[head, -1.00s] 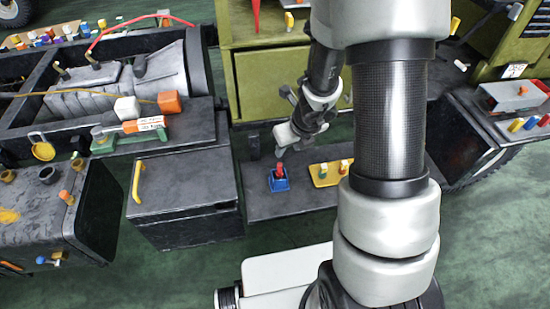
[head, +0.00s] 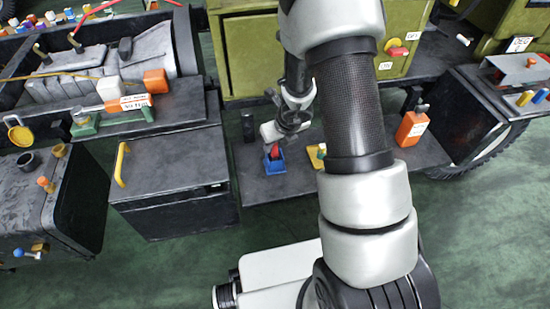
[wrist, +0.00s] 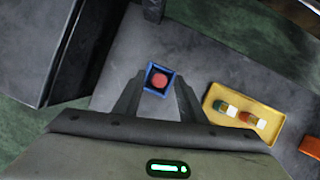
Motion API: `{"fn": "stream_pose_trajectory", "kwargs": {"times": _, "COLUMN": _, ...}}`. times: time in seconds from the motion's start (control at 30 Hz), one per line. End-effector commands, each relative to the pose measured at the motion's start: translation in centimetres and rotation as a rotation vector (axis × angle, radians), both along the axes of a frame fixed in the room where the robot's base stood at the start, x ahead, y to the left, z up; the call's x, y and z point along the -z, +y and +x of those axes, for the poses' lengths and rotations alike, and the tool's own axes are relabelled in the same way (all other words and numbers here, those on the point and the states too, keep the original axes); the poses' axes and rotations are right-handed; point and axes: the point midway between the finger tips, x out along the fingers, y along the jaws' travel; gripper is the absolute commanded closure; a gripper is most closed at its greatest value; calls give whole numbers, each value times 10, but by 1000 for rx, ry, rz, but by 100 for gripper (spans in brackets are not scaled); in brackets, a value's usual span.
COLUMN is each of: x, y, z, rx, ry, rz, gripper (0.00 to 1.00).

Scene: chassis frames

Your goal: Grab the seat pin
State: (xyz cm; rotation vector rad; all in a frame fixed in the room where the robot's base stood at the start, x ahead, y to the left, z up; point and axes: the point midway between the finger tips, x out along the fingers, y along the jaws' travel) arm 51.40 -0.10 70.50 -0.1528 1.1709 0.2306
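A red pin (head: 275,152), which I take for the seat pin, stands in a small blue square holder (head: 276,167) on the dark step. In the wrist view the round red top of the pin (wrist: 159,81) shows inside the blue rim (wrist: 149,86). My gripper (wrist: 158,88) is open, its two fingers to the left and right of the holder in that view. In the head view my gripper (head: 271,141) is just above the pin. Whether the fingers touch anything cannot be told.
A yellow tray (wrist: 211,103) with two small coloured pieces lies right of the holder. An orange container (head: 412,129) stands farther right on the step. A dark box with a yellow handle (head: 122,163) is on the left. The green floor in front is clear.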

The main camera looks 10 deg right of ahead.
Motion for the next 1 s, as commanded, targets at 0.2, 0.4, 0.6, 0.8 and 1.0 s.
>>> {"fn": "stream_pose_trajectory", "kwargs": {"times": 0.2, "x": 24, "y": 2, "z": 8, "rx": -1, "ry": 1, "rz": -2, "gripper": 63}}
{"fn": "stream_pose_trajectory", "kwargs": {"times": 0.4, "x": 22, "y": 2, "z": 8, "rx": -1, "ry": 0, "rz": -1, "gripper": 68}}
{"fn": "stream_pose_trajectory", "kwargs": {"times": 0.6, "x": 22, "y": 2, "z": 8, "rx": -1, "ry": 0, "rz": -1, "gripper": 100}}
{"fn": "stream_pose_trajectory", "kwargs": {"times": 0.8, "x": 22, "y": 2, "z": 8, "rx": -1, "ry": 0, "rz": -1, "gripper": 100}}
{"fn": "stream_pose_trajectory", "kwargs": {"times": 1.0, "x": 6, "y": 2, "z": 9, "rx": -1, "ry": -2, "rz": 0, "gripper": 100}}
